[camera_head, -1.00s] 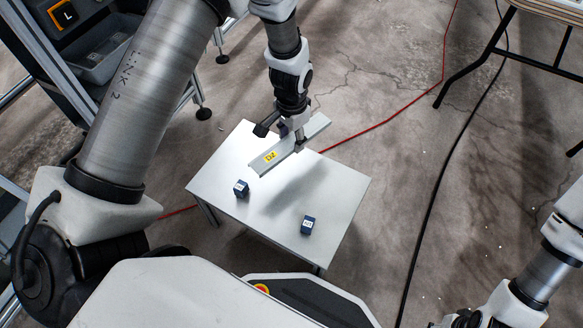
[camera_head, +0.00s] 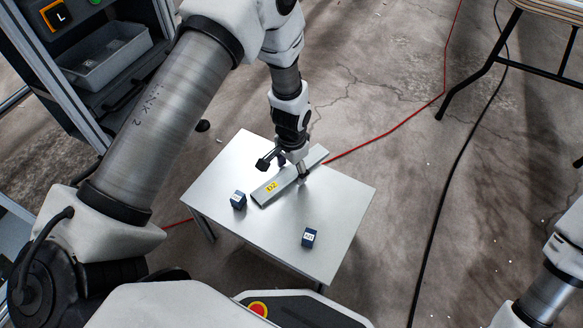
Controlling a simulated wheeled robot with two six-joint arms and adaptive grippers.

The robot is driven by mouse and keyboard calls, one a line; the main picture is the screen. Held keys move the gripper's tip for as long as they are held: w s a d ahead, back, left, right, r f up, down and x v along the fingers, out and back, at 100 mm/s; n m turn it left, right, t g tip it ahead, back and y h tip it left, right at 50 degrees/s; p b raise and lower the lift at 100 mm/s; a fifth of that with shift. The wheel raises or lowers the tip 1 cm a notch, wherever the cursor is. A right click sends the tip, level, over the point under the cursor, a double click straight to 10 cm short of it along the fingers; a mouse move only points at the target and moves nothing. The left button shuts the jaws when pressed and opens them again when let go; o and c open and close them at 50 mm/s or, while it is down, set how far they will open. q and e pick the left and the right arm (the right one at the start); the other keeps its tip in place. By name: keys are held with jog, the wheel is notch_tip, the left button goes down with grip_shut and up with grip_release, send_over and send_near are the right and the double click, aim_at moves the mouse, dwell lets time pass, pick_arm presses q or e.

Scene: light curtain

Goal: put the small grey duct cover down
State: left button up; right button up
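The small grey duct cover (camera_head: 263,195) is a long, light grey strip with a yellow D2 label. It lies slantwise at the far side of the small white table, low against the top, with its shadow close beside it. My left gripper (camera_head: 292,168) points down over the middle of the cover, with one finger on either side of it. Its fingers look spread, with a slight gap at the left finger. The gripper hides part of the cover's far half. My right gripper is not in view; only part of that arm shows at the lower right.
The white table (camera_head: 335,205) also holds two small dark blue blocks, one near the cover's near end (camera_head: 238,200) and one nearer the front (camera_head: 309,237). The table's right side is clear. A red cable (camera_head: 400,118) and a black cable (camera_head: 440,200) cross the floor.

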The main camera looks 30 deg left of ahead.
aim_at(291, 172)
pick_arm(q)
jog(key=shift+r, duration=0.1)
notch_tip(291, 172, up, 12)
jog(key=p, duration=0.6)
dwell(0.9)
